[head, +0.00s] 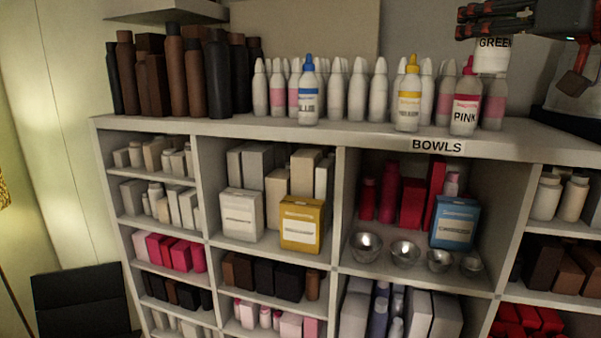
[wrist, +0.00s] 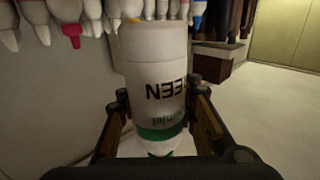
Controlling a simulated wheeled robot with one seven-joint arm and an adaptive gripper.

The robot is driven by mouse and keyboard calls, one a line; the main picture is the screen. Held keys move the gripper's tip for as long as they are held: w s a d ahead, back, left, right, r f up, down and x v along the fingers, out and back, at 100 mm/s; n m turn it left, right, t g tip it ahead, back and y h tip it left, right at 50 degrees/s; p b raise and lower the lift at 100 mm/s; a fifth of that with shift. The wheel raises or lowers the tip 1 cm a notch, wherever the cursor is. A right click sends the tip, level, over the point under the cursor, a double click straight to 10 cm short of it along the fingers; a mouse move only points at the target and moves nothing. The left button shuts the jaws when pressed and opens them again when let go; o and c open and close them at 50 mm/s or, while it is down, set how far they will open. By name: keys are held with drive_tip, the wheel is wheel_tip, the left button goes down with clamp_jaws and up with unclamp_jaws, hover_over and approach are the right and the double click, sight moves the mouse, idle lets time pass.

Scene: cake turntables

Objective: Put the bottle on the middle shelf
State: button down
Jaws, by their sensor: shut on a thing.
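A white bottle (head: 492,60) labelled GREEN is held high at the top right of the head view, above the shelf unit's top. My gripper (head: 488,30) is shut on it. In the wrist view the bottle (wrist: 155,65) sits between my two fingers, its lettering upside down, with a green band near its end. The shelf unit (head: 335,200) has several rows of compartments. Bottles with a blue cap (head: 308,95), a yellow cap (head: 409,95) and a red cap (head: 465,100) stand on its top. I cannot tell which shelf counts as the middle one.
A BOWLS label (head: 438,146) is on the edge above a compartment with several metal bowls (head: 405,254) and a blue box (head: 454,222). The compartment to its left holds a white box (head: 241,214) and a yellow box (head: 302,224). Brown and black bottles (head: 174,75) crowd the top left.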

drive_tip(key=shift+s+d+f, duration=0.15)
drive_tip(key=shift+s+f, duration=0.15)
drive_tip(key=shift+s, duration=0.3)
drive_tip(key=shift+s+d+f, duration=0.15)
drive_tip(key=shift+s+f, duration=0.15)
drive_tip(key=shift+s, duration=0.25)
drive_tip(key=w+a+f+m+h, duration=0.1)
drive_tip(key=w+a+f+h, duration=0.1)
drive_tip(key=f, duration=2.5)
drive_tip(key=w+a+f+m+t+h, duration=0.1)
drive_tip(key=w+a+f+m+h, duration=0.1)
drive_tip(key=f, duration=2.6)
drive_tip(key=w+a+f+m+h, duration=0.2)
drive_tip(key=w+f, duration=0.3)
drive_tip(key=f, duration=2.2)
drive_tip(key=shift+a+f+t+h, duration=0.35)
drive_tip(key=shift+a+h, duration=0.25)
drive_tip(key=shift+h, duration=0.2)
drive_tip(key=shift+w, duration=0.1)
